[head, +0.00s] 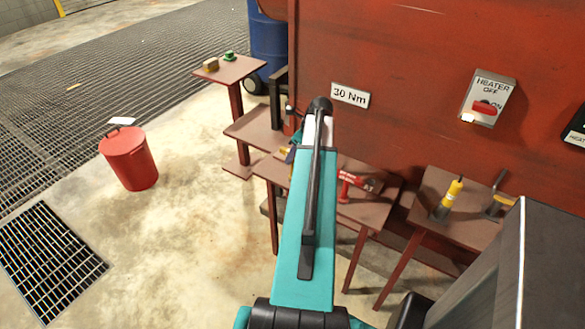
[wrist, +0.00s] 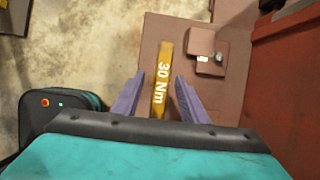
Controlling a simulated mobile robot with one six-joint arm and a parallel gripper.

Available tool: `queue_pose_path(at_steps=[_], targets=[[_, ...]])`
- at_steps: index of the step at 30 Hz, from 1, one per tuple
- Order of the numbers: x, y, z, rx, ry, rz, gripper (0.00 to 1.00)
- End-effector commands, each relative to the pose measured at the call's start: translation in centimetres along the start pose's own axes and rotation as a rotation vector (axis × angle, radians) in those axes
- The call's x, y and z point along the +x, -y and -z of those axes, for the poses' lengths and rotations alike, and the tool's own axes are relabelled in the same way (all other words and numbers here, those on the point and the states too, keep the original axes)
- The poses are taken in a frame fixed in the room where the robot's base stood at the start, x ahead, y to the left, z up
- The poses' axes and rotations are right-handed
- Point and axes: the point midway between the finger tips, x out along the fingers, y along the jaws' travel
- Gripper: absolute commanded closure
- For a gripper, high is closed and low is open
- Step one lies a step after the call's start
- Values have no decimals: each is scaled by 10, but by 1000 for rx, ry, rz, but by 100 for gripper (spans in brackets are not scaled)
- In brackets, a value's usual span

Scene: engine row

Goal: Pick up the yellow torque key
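The yellow torque key (wrist: 163,80) shows in the wrist view as a long yellow bar marked "30 Nm". It appears to lie on a brown tabletop (wrist: 225,100), near its left edge. My gripper (wrist: 160,76) is open, with one purple finger on each side of the key. A gap shows between each finger and the key.
In the head view, a red tool (head: 352,183) and a yellow-handled tool (head: 450,197) stand on brown tables. A red wall (head: 430,80) with a "30 Nm" sign (head: 350,95) rises behind. A red bucket (head: 130,160) stands left on open floor.

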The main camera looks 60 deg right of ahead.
Motion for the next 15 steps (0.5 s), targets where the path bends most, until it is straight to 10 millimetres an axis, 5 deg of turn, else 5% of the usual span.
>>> queue_pose_path(at_steps=[15], targets=[[44, 1, -3, 0, 0, -1, 61]])
